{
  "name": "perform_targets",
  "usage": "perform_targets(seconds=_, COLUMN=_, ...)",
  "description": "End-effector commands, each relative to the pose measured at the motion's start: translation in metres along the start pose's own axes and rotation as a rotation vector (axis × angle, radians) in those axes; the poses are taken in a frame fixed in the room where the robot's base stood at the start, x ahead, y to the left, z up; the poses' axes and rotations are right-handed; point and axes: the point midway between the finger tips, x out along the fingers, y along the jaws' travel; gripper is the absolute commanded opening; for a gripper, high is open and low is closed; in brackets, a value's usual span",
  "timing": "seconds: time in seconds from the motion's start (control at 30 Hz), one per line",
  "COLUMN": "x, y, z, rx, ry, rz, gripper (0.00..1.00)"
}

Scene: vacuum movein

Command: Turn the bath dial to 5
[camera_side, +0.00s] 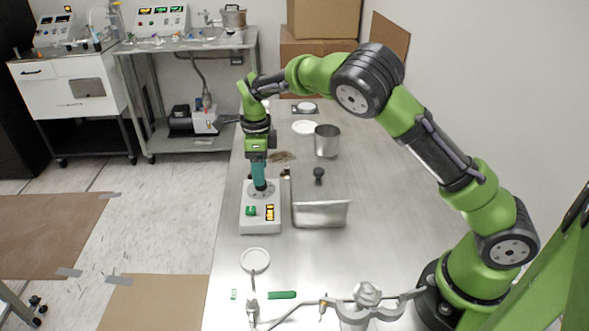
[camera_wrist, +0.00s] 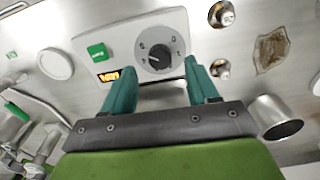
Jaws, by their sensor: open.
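The bath's white control box (camera_side: 247,225) stands on the metal table at the left of the lidded bath tank (camera_side: 320,212). It carries a green switch (camera_wrist: 97,51), a lit orange display (camera_wrist: 108,75) and the dial (camera_wrist: 159,57). The dial has a black knob on a grey disc with marks around it; the knob's white mark points left in the wrist view, and the numerals are too small to read surely. My gripper (camera_wrist: 159,68) is open, pointing down just above the dial, with its teal fingers either side of it. Contact with the knob cannot be told.
A metal beaker (camera_side: 327,141) stands behind the tank. A white dish (camera_side: 255,260) lies in front of the box, with a green strip (camera_side: 282,295) and metal glassware clamps (camera_side: 366,297) nearer the front. The tank's black lid knob (camera_side: 319,176) rises close to my gripper's right.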

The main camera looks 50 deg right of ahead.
Motion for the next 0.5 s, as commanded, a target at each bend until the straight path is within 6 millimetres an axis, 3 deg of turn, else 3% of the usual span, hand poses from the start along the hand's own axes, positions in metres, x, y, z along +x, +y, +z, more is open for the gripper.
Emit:
perform_targets(seconds=0.3, x=-0.081, y=-0.001, z=0.001, rx=0.0, ry=-0.005, rz=-0.005, gripper=0.59)
perform_targets(seconds=0.5, x=-0.116, y=-0.001, z=0.001, rx=0.0, ry=-0.003, rz=-0.004, gripper=0.59)
